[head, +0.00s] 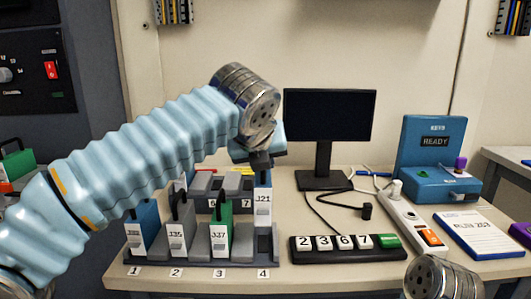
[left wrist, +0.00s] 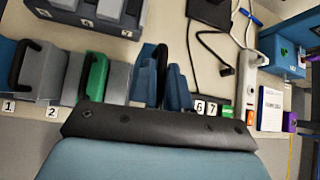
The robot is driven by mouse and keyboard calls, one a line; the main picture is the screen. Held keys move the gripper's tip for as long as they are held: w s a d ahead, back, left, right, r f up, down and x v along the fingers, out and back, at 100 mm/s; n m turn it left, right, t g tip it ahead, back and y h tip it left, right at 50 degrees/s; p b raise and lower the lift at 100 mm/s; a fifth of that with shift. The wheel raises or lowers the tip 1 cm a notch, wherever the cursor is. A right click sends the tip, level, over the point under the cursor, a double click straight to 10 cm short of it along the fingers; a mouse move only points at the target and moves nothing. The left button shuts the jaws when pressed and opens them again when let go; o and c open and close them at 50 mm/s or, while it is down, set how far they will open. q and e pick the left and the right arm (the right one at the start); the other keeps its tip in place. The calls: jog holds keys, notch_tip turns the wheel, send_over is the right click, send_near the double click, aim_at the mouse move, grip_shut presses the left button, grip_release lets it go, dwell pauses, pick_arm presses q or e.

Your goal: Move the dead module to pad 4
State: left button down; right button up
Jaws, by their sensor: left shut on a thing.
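My left gripper (head: 262,158) points down and is shut on the top of a blue-sided module (head: 263,200) with a white front marked J21. The module is upright over the pad 4 end of the rack (head: 180,262), and its label sits higher than the other front labels. I cannot tell whether its base touches the rack. In the left wrist view the blue module (left wrist: 148,82) is partly hidden by the black gripper body. The pad 4 tag (head: 263,273) shows in front. My right gripper is out of view.
Front-row modules are a blue one (head: 134,235) at pad 1, grey J35 (head: 177,237) at pad 2 and green J37 (head: 219,236) at pad 3.

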aim_at(261, 182)
pick_arm(q)
jog(key=shift+f, duration=0.7)
notch_tip(261, 182, down, 4)
jog(key=shift+f+b, duration=0.15)
jog(key=shift+b, duration=0.55)
jog(key=shift+s+f+b, duration=0.1)
jog(key=shift+f+b, duration=0.65)
jog(key=shift+b, duration=0.15)
jog(key=shift+s+r, duration=0.1)
jog(key=shift+f, duration=0.4)
jog(key=c, duration=1)
grip_release()
jog(key=shift+c, duration=0.2)
jog(key=shift+s, duration=0.1)
jog(key=p+v, duration=0.1)
jog(key=v, duration=1.2)
jog(key=shift+s+a, duration=0.2)
jog(key=shift+s, duration=0.15)
